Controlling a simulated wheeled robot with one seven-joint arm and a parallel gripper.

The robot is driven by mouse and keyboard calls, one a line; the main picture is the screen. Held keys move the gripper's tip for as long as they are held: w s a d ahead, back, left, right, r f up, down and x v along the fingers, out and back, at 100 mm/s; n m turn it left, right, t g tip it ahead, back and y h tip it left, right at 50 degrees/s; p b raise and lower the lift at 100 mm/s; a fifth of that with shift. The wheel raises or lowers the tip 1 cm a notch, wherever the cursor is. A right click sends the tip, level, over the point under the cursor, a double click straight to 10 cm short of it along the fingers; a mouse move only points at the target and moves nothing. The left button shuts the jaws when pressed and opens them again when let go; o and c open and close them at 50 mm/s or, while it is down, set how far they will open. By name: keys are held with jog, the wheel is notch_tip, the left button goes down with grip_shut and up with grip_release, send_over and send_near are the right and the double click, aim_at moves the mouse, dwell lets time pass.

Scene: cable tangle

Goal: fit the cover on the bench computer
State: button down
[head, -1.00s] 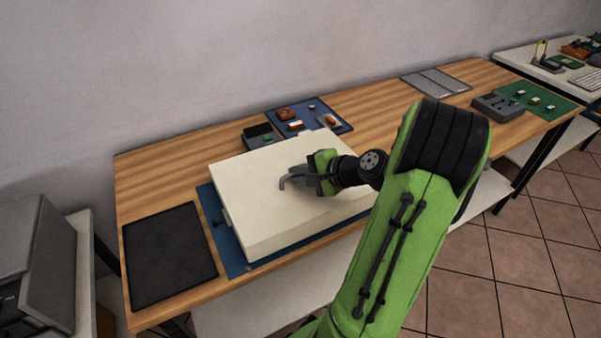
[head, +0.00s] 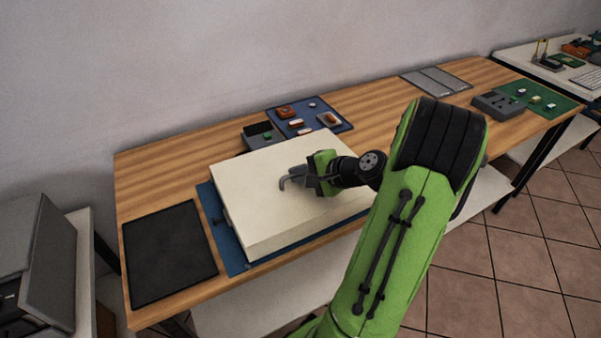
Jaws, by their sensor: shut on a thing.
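The cream cover (head: 270,198) is a broad, shallow box lid lying nearly level over the blue mat (head: 236,262) at the front of the bench. The bench computer is almost wholly hidden beneath it, so I cannot tell whether the cover is fully seated. My gripper (head: 291,179) is over the middle of the cover's top, in the head view. It is shut on the cover; the exact grip point is hard to make out.
A black mat (head: 168,254) lies left of the cover. A small dark tray (head: 262,137) and a blue mat with small parts (head: 340,128) sit close behind it. A grey block (head: 497,106) stands at the right. The wood between is clear.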

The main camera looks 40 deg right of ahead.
jog(key=shift+f, duration=0.2)
jog(key=c, duration=1.1)
grip_release()
jog(key=p+v, duration=0.5)
jog(key=v, duration=1)
jog(key=shift+s+r, duration=0.2)
jog(key=shift+s, duration=0.15)
jog(key=shift+d, duration=0.1)
notch_tip(320, 180, up, 6)
jog(key=p, duration=0.6)
jog(key=shift+p, duration=0.4)
